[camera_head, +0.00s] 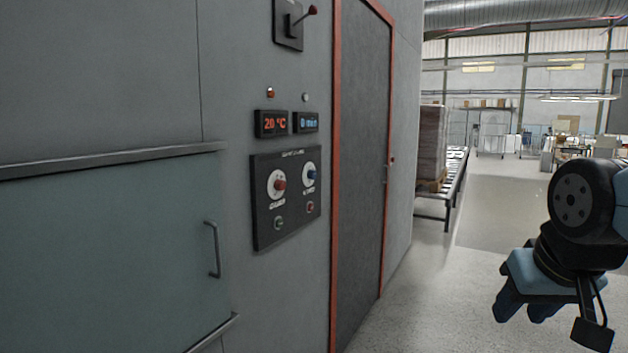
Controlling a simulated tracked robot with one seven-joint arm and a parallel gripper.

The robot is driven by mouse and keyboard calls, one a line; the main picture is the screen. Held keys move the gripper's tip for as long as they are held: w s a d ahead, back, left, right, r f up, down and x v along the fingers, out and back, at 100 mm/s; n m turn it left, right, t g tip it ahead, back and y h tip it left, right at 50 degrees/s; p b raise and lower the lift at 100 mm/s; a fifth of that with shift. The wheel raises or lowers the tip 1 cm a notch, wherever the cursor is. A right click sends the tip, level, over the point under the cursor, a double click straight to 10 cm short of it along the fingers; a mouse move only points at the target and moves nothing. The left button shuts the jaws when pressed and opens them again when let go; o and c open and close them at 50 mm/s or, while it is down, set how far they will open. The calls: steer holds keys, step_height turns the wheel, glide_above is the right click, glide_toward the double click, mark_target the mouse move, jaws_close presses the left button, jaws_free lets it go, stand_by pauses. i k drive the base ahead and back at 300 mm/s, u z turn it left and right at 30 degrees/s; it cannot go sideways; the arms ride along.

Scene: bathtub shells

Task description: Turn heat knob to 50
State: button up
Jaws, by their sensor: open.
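The red heat knob (279,184) sits on a white dial at the left of a dark control panel (262,220) on the grey wall. A red display (271,123) above it reads 20 °C. A blue knob (311,174) is to its right, under a blue display (306,122) that seems to read 0 min. My gripper (526,312) hangs at the lower right, fingers pointing down, open and empty. It is well to the right of the panel and touches nothing. The exact pointer angle of the heat knob is too small to tell.
Two small buttons sit below the knobs. A lever switch (295,20) is above the displays. A red-framed door (360,150) stands right of the panel, and a handled hatch (110,265) is at left. A roller conveyor (450,185) stands behind. The floor (440,290) between is clear.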

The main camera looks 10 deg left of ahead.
mark_target(280, 184)
steer(key=u, duration=0.2)
steer(key=i, duration=0.8)
steer(key=u, duration=0.7)
steer(key=k, duration=0.7)
steer(key=u, duration=0.2)
steer(key=i, duration=0.75)
steer(key=z, duration=0.05)
